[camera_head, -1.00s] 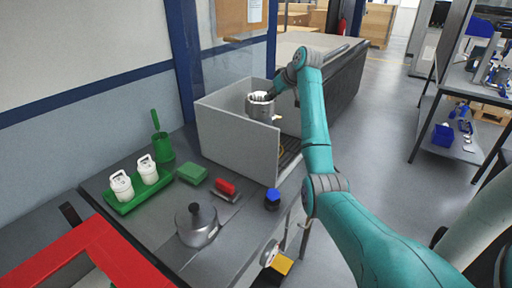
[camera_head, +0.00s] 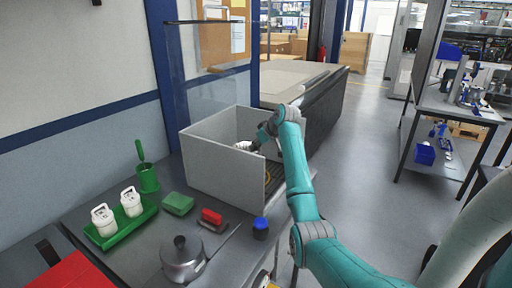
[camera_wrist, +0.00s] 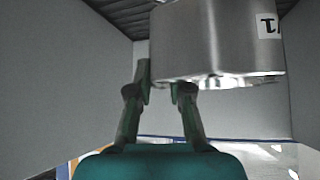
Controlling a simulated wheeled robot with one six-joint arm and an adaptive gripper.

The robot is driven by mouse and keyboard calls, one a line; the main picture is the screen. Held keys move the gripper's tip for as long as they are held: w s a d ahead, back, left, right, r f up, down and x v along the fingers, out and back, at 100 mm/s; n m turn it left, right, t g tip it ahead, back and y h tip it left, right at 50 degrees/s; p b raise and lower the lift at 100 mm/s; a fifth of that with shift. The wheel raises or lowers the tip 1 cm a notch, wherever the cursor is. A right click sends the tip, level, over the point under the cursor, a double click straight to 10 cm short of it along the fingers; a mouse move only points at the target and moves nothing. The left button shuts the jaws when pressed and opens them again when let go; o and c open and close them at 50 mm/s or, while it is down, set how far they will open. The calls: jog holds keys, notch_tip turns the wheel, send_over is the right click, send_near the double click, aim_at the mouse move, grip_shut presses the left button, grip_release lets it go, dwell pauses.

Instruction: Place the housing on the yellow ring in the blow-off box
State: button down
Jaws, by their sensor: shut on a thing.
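The grey blow-off box (camera_head: 222,172) stands on the bench against the wall, open at the top and at its right side. My gripper (camera_head: 254,144) reaches into it. It is shut on the housing (camera_head: 243,146), a silvery metal cylinder, mostly hidden behind the box's front wall. In the wrist view, the fingers (camera_wrist: 162,88) grip the lower rim of the housing (camera_wrist: 210,42), which bears a white label with a black mark. A small part of the yellow ring (camera_head: 268,178) shows on the dark box floor. I cannot tell whether the housing touches the floor.
In front of the box are a green block (camera_head: 178,204), a red-handled brush (camera_head: 212,217), a blue-capped bottle (camera_head: 260,228) and a metal pot-like part (camera_head: 183,262). A green tray (camera_head: 110,240) with two white canisters and a green cup (camera_head: 148,180) stand left.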

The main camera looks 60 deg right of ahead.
jog(key=shift+f, duration=0.2)
jog(key=c, duration=1.1)
grip_release()
jog(key=shift+f, duration=0.15)
jog(key=shift+r, duration=0.2)
jog(key=v, duration=1.2)
jog(key=shift+f, duration=0.1)
